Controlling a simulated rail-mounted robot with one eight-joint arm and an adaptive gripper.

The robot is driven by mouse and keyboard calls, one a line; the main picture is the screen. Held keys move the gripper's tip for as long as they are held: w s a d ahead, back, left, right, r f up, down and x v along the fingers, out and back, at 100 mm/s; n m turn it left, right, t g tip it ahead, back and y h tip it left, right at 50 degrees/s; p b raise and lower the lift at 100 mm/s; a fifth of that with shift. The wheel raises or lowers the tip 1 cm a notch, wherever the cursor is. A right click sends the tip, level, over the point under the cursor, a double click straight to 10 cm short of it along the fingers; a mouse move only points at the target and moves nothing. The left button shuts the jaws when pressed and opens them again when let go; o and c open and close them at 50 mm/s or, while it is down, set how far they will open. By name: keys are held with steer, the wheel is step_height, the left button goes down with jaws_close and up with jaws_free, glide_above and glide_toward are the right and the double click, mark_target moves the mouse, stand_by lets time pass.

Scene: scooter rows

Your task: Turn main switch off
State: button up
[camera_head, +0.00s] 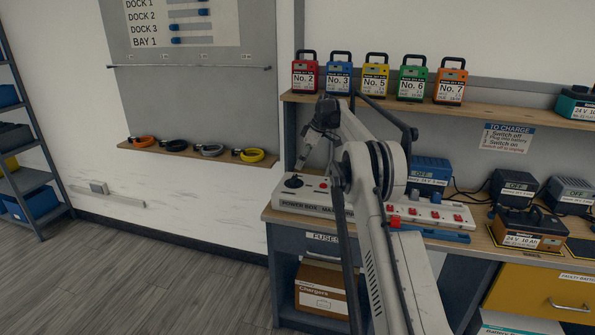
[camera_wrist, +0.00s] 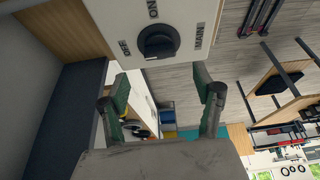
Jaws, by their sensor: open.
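The main switch is a black round knob (camera_wrist: 158,41) on a white panel, with the labels OFF, ON and MAIN around it in the wrist view. Which label it points to is not clear. In the head view the knob (camera_head: 293,182) sits at the left end of the white power box (camera_head: 300,196). My gripper (camera_wrist: 162,88) is open and empty. In the wrist view its two fingertips are below the knob, one on each side, and apart from it. In the head view my gripper (camera_head: 314,138) is above the box's left end, partly hidden by my arm.
Numbered battery packs (camera_head: 375,76) stand on the shelf above. Chargers (camera_head: 515,188) and a battery (camera_head: 527,230) are at the right. The floor (camera_head: 150,275) at the left is clear.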

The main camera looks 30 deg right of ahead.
steer(key=shift+v, duration=1.95)
